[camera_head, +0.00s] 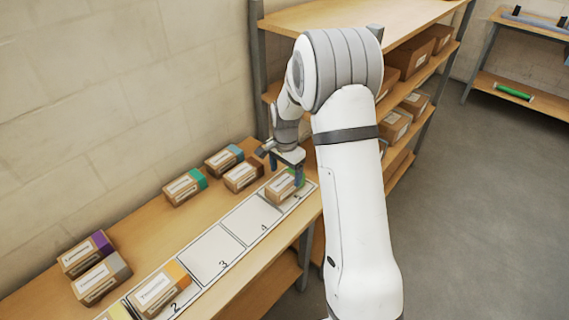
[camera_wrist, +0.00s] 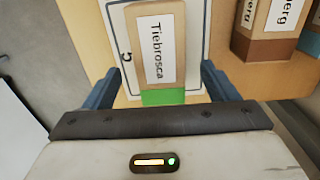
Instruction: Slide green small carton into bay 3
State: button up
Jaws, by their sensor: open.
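The green small carton (camera_head: 280,189), a brown box with a white label and a green end, lies in the last bay at the far right end of the numbered strip. In the wrist view the carton (camera_wrist: 158,50) reads "Tiebrosca", and its green end faces my gripper. My gripper (camera_head: 285,168) is open at the carton's green end. In the wrist view its fingers (camera_wrist: 160,88) stand either side of that end, with a gap on each side. Bay 3 (camera_head: 210,255) is an empty white rectangle. Bay 4 (camera_head: 250,222), between them, is empty too.
A carton with an orange end (camera_head: 156,290) lies in bay 2. Behind the strip are a teal-ended carton (camera_head: 183,188), a brown-ended one (camera_head: 242,176) and a blue-ended one (camera_head: 223,160). Purple-ended (camera_head: 85,256) and grey-ended (camera_head: 101,279) cartons lie at left. Shelving (camera_head: 320,15) stands beyond.

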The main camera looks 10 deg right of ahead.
aim_at(285, 180)
jog(key=shift+f, duration=2.2)
jog(key=c, duration=1.1)
jog(key=shift+s+a+b, duration=0.25)
jog(key=shift+s+a, duration=1.25)
jog(key=shift+a, duration=0.6)
jog(key=shift+s+a+b, duration=0.3)
jog(key=shift+s+a, duration=1.25)
jog(key=shift+a, duration=0.55)
jog(key=shift+s+a+b, duration=0.25)
jog(key=shift+s+a, duration=1.25)
jog(key=shift+a, duration=0.6)
jog(key=shift+c, duration=0.2)
jog(key=shift+s+a+b, duration=0.2)
jog(key=shift+s+a, duration=1.2)
jog(key=shift+a, duration=0.55)
jog(key=shift+s+a+b, duration=0.15)
jog(key=shift+s+a, duration=1.25)
jog(key=shift+a, duration=0.55)
jog(key=shift+s+a+b, duration=0.2)
jog(key=shift+s+a, duration=1.2)
jog(key=shift+a, duration=0.55)
jog(key=o, duration=1.1)
